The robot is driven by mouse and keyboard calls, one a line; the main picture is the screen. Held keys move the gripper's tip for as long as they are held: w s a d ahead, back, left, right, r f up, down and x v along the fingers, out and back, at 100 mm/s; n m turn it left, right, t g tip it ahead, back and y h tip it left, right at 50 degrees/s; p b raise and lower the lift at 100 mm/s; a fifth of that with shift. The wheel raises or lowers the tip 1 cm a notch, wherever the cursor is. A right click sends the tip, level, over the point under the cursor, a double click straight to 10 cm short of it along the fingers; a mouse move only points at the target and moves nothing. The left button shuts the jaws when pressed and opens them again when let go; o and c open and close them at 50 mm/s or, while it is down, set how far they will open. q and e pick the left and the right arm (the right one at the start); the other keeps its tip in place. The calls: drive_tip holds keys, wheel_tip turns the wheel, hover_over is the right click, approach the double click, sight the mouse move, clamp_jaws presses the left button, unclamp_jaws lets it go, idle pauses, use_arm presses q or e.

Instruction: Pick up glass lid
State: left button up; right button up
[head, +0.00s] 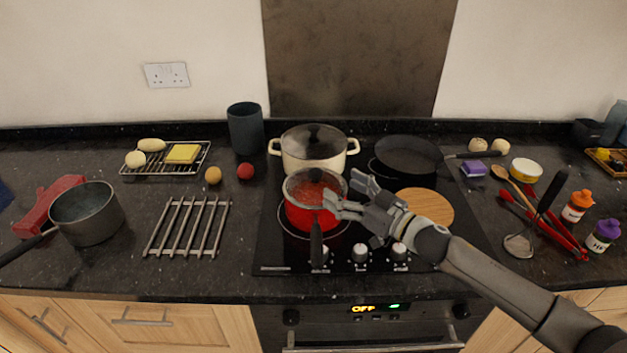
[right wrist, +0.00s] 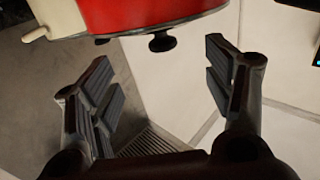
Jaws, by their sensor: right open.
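A glass lid (head: 300,184) seems to cover the red saucepan (head: 304,217) on the front left of the hob; red shows through it. The right wrist view, which looks upside down, shows the red saucepan (right wrist: 140,15) with a black knob (right wrist: 162,43) by its rim. The cream pot (head: 297,160) behind it also has a dark glass cover (head: 314,138). My right gripper (head: 343,192) is open at the right side of the red saucepan's top. Its fingers (right wrist: 158,62) are apart and empty, and the knob lies between and beyond them. My left gripper is out of view.
A black frying pan (head: 408,153) and a round wooden board (head: 428,206) are on the hob's right. The red saucepan's dark handle (head: 316,244) points toward the front edge. A metal rack (head: 188,227) and grey pot (head: 88,213) stand left. Utensils and bottles crowd the right.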

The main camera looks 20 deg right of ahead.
sight(321, 178)
drive_tip(key=x, duration=0.3)
drive_tip(key=shift+w+a+r+p, duration=0.1)
drive_tip(key=shift+a+r+p, duration=0.1)
drive_tip(key=shift+p, duration=0.15)
drive_tip(key=shift+w+f, duration=0.15)
drive_tip(key=shift+w, duration=0.15)
drive_tip(key=shift+p+x, duration=0.5)
drive_tip(key=shift+x, duration=0.4)
drive_tip(key=x, duration=0.3)
drive_tip(key=shift+a+p, duration=0.15)
drive_tip(key=shift+p, duration=0.2)
drive_tip(key=shift+w+a+f, duration=0.1)
drive_tip(key=shift+w+a, duration=0.05)
drive_tip(key=shift+w, duration=0.05)
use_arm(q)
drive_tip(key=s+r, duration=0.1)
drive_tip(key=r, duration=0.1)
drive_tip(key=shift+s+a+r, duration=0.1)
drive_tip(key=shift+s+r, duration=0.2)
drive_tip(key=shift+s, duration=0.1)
use_arm(e)
drive_tip(key=shift+s, duration=0.1)
drive_tip(key=shift+s, duration=0.1)
drive_tip(key=c, duration=1.6)
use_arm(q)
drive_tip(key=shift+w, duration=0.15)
